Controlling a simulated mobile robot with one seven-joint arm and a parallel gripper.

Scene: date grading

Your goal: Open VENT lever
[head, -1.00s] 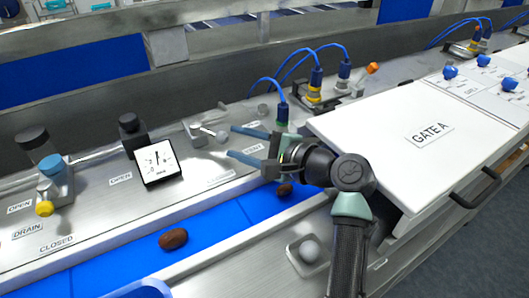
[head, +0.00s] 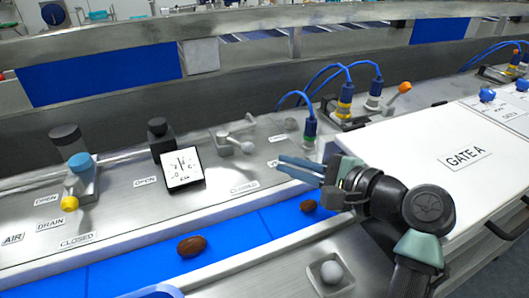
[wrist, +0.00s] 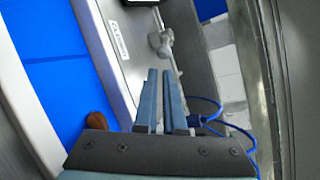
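A grey lever with a round ball knob (head: 247,148) sits on a bracket on the steel panel, behind a CLOSED label (head: 244,186). Its handle points right and toward the front. The labels to its right are too small or hidden to read, so I cannot confirm VENT. The knob also shows in the wrist view (wrist: 163,43), beyond the fingertips. My gripper (head: 282,166) is to the right of and in front of the knob, apart from it. Its blue fingers are nearly together with nothing between them; the wrist view also shows this (wrist: 158,72).
A dial gauge (head: 182,169) stands left of the lever. A yellow-knobbed DRAIN lever (head: 69,203) is further left. Blue-cabled connectors (head: 310,130) stand behind my gripper. The blue belt (head: 235,235) carries brown dates (head: 191,246). The white GATE A cover (head: 420,150) is at right.

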